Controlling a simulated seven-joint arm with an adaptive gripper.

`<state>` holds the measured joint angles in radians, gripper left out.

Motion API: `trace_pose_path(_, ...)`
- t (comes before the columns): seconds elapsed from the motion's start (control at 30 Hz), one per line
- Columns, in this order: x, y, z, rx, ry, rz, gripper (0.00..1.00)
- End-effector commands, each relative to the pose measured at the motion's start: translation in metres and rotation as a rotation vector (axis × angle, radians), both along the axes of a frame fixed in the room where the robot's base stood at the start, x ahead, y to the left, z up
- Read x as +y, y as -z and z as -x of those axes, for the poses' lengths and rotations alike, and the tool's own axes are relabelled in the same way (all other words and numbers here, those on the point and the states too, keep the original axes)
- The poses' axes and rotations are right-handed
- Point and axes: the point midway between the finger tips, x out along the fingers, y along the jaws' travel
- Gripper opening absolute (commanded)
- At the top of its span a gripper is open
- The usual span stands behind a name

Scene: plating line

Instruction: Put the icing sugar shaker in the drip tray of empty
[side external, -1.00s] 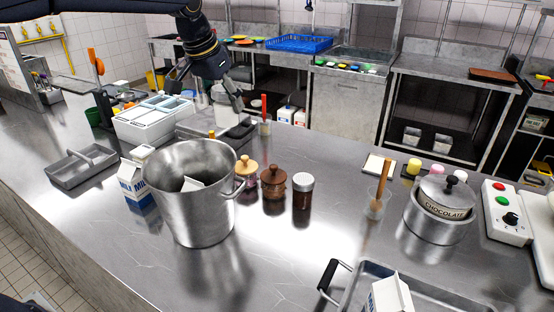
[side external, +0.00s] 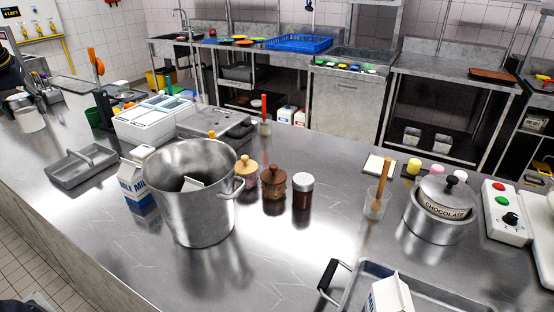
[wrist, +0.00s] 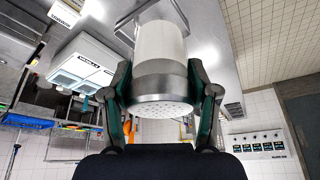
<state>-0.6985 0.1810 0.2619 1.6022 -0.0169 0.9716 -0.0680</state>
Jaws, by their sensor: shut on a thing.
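The icing sugar shaker (wrist: 160,45) is a pale cylinder with a perforated metal lid, seen in the wrist view. My gripper (wrist: 160,98) is shut on it, one finger on each side near the lid. In the side external view my gripper (side external: 18,97) is at the far left edge, with the pale shaker (side external: 31,119) under it, over the left end of the counter. I cannot tell whether its base touches the counter. No drip tray label is readable.
A white lidded bin unit (side external: 150,118) stands right of the gripper. Milk cartons (side external: 138,190) and a large steel pot (side external: 190,215) stand farther right. Several jars and a chocolate pot (side external: 443,205) lie beyond. The counter left of the grey tray looks clear.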

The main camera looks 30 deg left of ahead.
Motion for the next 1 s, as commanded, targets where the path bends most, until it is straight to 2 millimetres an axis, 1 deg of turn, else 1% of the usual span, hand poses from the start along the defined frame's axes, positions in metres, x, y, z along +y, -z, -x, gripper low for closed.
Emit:
trace_pose_path(0.03,0.005,-0.001,0.009,-0.002,-0.024,-0.001,0.18)
trace_pose_path(0.1,0.012,0.000,0.022,-0.004,-0.055,0.000,0.18)
trace_pose_path(0.17,0.016,0.000,0.031,-0.004,-0.080,0.001,0.18)
trace_pose_path(0.2,0.017,0.004,0.035,-0.003,-0.089,0.004,0.18)
trace_pose_path(0.4,0.016,0.047,0.032,-0.001,-0.082,0.006,0.18)
trace_pose_path(0.47,0.015,0.058,0.032,-0.002,-0.081,0.005,0.18)
trace_pose_path(0.5,0.015,0.069,0.032,-0.001,-0.081,0.007,0.18)
trace_pose_path(0.53,0.016,0.076,0.032,0.000,-0.081,0.006,0.18)
trace_pose_path(0.63,0.016,0.094,0.032,-0.001,-0.081,0.005,0.18)
trace_pose_path(0.73,0.017,0.108,0.031,-0.002,-0.080,0.003,0.18)
trace_pose_path(0.87,0.031,0.120,0.019,-0.002,-0.080,0.003,0.18)
trace_pose_path(1.0,0.058,0.137,-0.006,-0.002,-0.080,0.003,0.18)
